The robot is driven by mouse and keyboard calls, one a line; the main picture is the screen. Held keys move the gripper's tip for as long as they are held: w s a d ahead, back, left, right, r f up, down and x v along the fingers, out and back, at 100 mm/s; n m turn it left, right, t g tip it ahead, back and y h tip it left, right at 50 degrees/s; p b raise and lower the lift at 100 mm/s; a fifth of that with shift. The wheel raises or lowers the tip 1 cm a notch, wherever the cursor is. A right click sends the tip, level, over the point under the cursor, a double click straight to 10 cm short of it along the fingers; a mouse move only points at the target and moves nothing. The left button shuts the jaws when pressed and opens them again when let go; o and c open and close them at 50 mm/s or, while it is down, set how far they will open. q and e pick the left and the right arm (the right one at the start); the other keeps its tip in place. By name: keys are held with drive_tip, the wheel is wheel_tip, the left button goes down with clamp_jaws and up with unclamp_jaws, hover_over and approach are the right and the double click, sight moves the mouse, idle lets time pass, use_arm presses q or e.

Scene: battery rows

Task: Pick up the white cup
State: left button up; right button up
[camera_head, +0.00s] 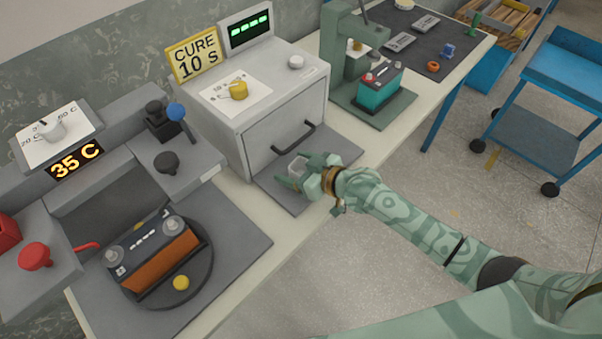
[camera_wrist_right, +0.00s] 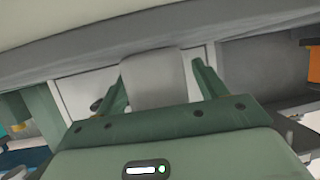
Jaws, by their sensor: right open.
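The white cup (camera_head: 297,168) is small and pale and stands on the grey plate (camera_head: 290,199) in front of the oven-like box. My right gripper (camera_head: 301,171) reaches it from the right, with its green fingers apart on either side of the cup. In the right wrist view, the pale cup (camera_wrist_right: 155,78) fills much of the gap between the two open fingers (camera_wrist_right: 158,70). There is still some space beside the cup there, and the gripper's palm hides its near end. My left gripper is not in view.
The grey box (camera_head: 260,110) with a dark handle (camera_head: 293,137) stands just behind the cup. A green press (camera_head: 352,70) with a teal battery (camera_head: 376,88) is to the right. An orange battery (camera_head: 160,262) sits on a round plate at left. The table's front edge is close.

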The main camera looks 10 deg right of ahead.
drive_tip(key=c, duration=1)
drive_tip(key=shift+c, duration=0.2)
drive_tip(key=shift+r, duration=0.15)
